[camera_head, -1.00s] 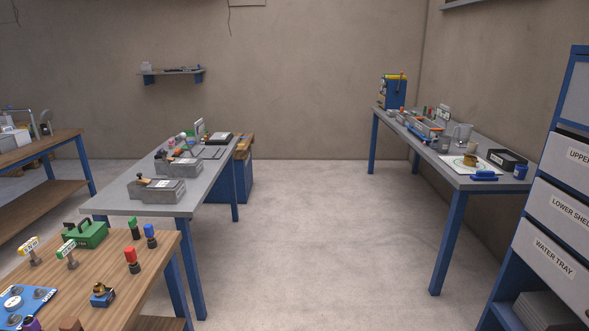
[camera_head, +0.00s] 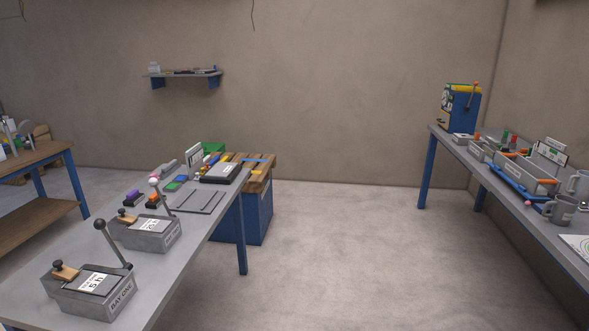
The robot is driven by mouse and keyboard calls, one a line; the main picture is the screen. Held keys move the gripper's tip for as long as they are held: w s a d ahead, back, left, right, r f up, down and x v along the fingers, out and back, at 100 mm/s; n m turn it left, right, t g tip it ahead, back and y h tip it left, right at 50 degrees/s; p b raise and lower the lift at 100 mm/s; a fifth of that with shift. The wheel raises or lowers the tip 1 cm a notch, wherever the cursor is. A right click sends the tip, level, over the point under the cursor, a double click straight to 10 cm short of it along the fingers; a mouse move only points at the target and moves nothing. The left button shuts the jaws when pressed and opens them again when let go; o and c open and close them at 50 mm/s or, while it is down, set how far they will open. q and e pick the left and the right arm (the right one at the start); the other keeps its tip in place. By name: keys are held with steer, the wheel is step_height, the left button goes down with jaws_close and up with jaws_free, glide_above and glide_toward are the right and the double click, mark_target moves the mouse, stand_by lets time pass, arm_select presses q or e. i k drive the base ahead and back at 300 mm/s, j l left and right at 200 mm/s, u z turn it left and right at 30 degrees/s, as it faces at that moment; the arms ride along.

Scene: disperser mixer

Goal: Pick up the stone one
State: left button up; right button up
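I cannot tell which object is the stone one; nothing in the camera_head view is clearly a piece of stone. On the grey table at the left (camera_head: 215,215) stand two grey boxes with levers, a nearer one (camera_head: 92,290) labelled "BAY ONE" and a farther one (camera_head: 147,233). Each has a small wooden piece with a dark knob on top. Small coloured items, one purple (camera_head: 134,197) and one orange (camera_head: 153,201), lie behind them. Neither of my grippers is in view.
A long grey table (camera_head: 570,255) on the right holds mugs, a blue tray and a blue machine (camera_head: 459,107). A wooden-topped blue cabinet (camera_head: 258,211) stands behind the left table. A wall shelf (camera_head: 183,74) hangs at the back. The floor between the tables (camera_head: 350,255) is clear.

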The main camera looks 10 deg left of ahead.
mark_target(153, 202)
steer(key=i+u, duration=0.15)
steer(key=i, duration=0.35)
steer(key=i+l+u, duration=0.15)
steer(key=i, duration=0.3)
steer(key=i+l+u, duration=0.15)
steer(key=i, duration=0.35)
steer(key=i+l+u, duration=0.15)
steer(key=i, duration=0.3)
